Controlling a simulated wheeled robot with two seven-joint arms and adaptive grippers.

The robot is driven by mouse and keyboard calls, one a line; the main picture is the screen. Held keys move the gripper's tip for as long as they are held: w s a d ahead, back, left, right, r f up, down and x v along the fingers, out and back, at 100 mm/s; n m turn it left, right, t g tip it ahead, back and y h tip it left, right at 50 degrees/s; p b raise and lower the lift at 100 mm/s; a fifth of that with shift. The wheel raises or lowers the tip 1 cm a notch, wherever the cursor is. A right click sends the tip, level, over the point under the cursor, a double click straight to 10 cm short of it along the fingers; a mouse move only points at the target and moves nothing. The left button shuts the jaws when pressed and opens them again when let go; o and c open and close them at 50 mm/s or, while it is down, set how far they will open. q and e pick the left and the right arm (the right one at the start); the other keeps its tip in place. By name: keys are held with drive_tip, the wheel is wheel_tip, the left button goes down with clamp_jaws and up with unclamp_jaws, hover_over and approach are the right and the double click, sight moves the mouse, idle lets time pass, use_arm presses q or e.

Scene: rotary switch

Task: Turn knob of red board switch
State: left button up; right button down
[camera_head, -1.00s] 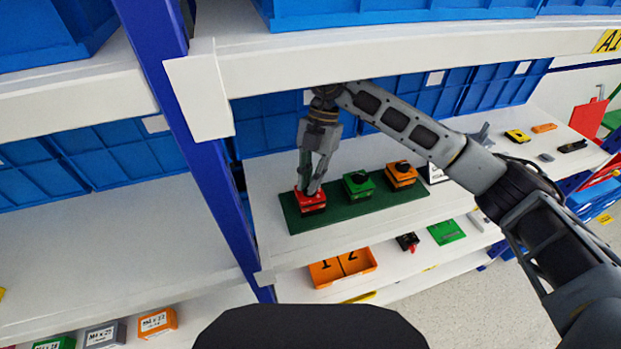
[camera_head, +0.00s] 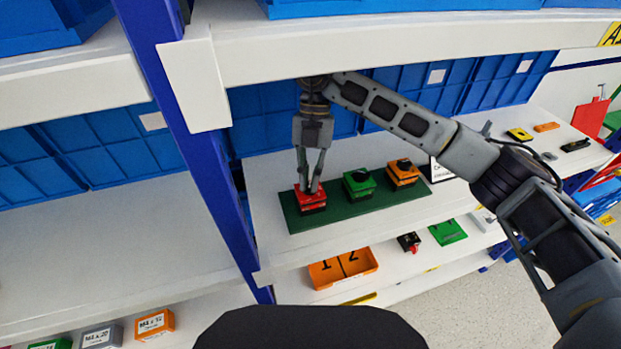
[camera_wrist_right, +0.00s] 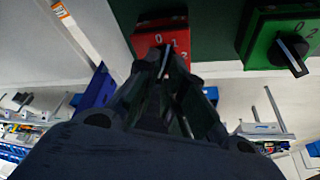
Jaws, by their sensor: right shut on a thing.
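The red board switch (camera_head: 311,202) sits at the left end of a dark green board (camera_head: 340,213) on the middle shelf. My right gripper (camera_head: 309,190) points down onto it, its fingers shut on the knob at the top of the red switch. In the right wrist view the red switch (camera_wrist_right: 150,33) shows the numbers 0, 1 and 2, with a light pointer edge (camera_wrist_right: 164,62) by the fingertips (camera_wrist_right: 165,75). Most of the knob is hidden by the fingers. My left gripper is not in view.
A green switch (camera_head: 358,184) and an orange switch (camera_head: 403,172) stand to the right on the same board. A blue post (camera_head: 205,150) rises close on the left, and a white shelf (camera_head: 400,42) hangs above. Blue bins (camera_head: 270,125) line the back.

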drive_tip(key=n, duration=0.1)
drive_tip(key=n+h+b, duration=0.1)
drive_tip(key=n, duration=0.1)
drive_tip(key=shift+s+f, duration=0.1)
drive_tip(key=shift+f, duration=0.2)
drive_tip(key=shift+n+h, duration=0.4)
drive_tip(key=shift+n, duration=0.3)
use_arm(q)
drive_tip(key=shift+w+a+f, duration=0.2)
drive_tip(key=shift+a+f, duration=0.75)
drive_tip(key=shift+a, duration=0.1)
use_arm(e)
drive_tip(key=shift+a+n, duration=0.1)
drive_tip(key=shift+n, duration=0.5)
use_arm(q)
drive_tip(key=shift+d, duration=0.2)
use_arm(e)
drive_tip(key=c, duration=1.5)
unclamp_jaws()
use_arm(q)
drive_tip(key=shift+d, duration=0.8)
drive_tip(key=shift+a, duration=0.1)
use_arm(e)
drive_tip(key=shift+r, duration=0.1)
